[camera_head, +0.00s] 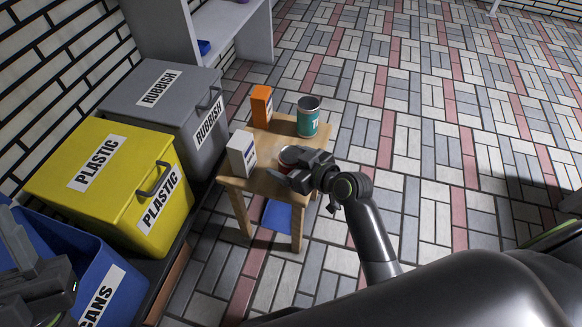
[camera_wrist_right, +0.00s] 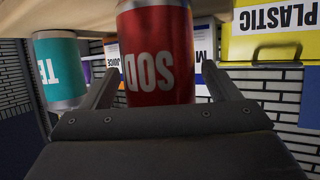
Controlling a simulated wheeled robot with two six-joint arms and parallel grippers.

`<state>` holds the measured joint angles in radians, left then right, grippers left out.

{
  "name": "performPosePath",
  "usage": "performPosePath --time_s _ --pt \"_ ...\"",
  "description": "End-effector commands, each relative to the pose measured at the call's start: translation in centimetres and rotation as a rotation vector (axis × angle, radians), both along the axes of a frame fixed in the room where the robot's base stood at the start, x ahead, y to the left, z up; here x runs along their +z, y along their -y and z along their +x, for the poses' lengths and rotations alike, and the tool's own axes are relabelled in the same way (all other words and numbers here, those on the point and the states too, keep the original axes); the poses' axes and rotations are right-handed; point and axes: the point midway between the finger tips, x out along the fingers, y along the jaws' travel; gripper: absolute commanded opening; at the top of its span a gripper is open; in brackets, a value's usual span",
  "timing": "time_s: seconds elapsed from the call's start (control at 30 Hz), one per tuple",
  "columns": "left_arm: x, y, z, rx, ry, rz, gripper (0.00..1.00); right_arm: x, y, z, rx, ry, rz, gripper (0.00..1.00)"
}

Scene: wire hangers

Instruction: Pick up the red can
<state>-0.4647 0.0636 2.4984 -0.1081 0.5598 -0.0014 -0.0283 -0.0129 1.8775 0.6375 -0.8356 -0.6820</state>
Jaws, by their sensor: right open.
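The red can (camera_head: 284,156) stands on the small wooden table (camera_head: 260,182), partly hidden by my right gripper (camera_head: 286,171) in the head view. In the right wrist view, which is upside down, the red can (camera_wrist_right: 157,55) shows white lettering and sits between the two open fingers. A finger is on each side of it, and I cannot tell whether either touches. My left gripper (camera_head: 38,287) is at the lower left edge of the head view, over the blue bin; its jaws are unclear.
A white carton (camera_head: 242,153), an orange carton (camera_head: 261,106) and a teal can (camera_head: 308,117) share the table. Grey (camera_head: 165,105), yellow (camera_head: 112,185) and blue (camera_head: 88,262) bins stand to the left. A white shelf (camera_head: 240,35) is behind. The tiled floor on the right is clear.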

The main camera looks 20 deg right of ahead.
Motion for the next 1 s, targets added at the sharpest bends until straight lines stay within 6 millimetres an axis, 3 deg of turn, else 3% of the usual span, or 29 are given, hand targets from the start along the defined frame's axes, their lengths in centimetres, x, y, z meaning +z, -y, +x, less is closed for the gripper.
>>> performPosePath --time_s 0.2,0.57,1.0 --pt "0.03 0.01 -0.01 0.0 0.001 0.0 0.32 0.0 0.0 0.0 0.0 0.0 0.0 0.8" --pt "0.02 0.0 0.01 0.0 0.0 0.0 0.32 -0.01 0.02 -0.02 0.0 0.0 0.0 0.35" --pt "-0.16 -0.2 0.53 0.003 -0.034 -0.01 0.32 0.33 0.02 -0.02 0.0 0.0 -0.001 0.35"
